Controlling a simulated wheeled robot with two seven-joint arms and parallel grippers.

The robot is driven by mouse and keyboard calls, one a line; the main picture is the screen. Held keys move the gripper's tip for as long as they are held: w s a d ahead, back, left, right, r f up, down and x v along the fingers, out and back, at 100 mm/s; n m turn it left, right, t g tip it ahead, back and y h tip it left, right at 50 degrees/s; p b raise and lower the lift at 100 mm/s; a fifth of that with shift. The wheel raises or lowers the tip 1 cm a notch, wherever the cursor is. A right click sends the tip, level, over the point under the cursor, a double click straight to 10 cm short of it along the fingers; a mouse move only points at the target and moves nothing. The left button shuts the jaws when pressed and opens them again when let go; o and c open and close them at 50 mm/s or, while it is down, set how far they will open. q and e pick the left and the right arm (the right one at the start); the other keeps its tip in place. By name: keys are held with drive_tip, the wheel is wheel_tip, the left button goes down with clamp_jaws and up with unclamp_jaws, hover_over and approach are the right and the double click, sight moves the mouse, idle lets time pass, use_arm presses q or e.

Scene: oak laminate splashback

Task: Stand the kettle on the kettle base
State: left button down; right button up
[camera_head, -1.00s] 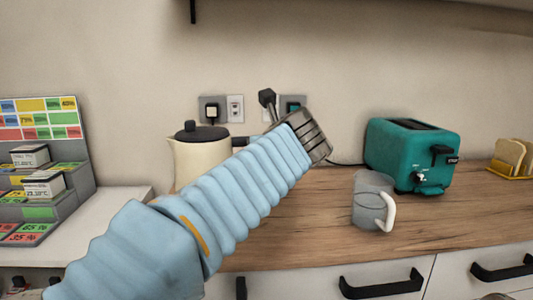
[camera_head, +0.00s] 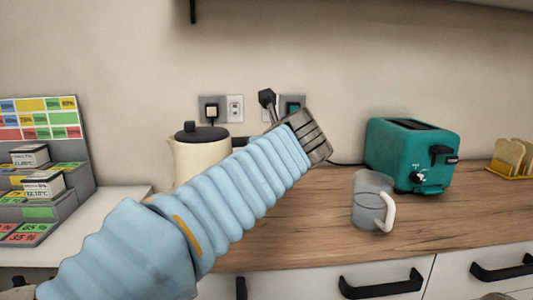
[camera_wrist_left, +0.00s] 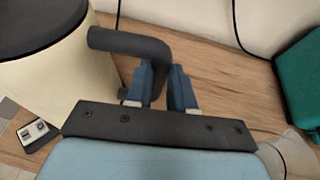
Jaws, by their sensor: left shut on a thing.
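The cream kettle (camera_head: 198,160) with a dark lid stands upright at the back of the counter, behind my left arm. In the left wrist view the kettle (camera_wrist_left: 48,75) fills the left side, and its dark handle (camera_wrist_left: 130,42) runs to the right and bends down. My left gripper (camera_wrist_left: 162,88) is shut on the handle, one blue finger on each side. Its fingers are hidden in the head view. The kettle's bottom is hidden by my arm there. I cannot make out the kettle base, nor whether the kettle touches it. My right gripper is not in view.
A clear jug (camera_head: 368,205) with a white handle and a teal toaster (camera_head: 410,150) stand to the right. A toast rack (camera_head: 512,158) is farther right. Wall sockets (camera_head: 212,110) are behind.

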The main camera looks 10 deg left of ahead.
use_arm(q)
drive_tip(key=shift+f+b, duration=0.5)
drive_tip(key=c, duration=1.3)
unclamp_jaws()
drive_tip(key=shift+o, duration=0.2)
drive_tip(key=shift+s, duration=0.1)
drive_tip(key=v, duration=1.1)
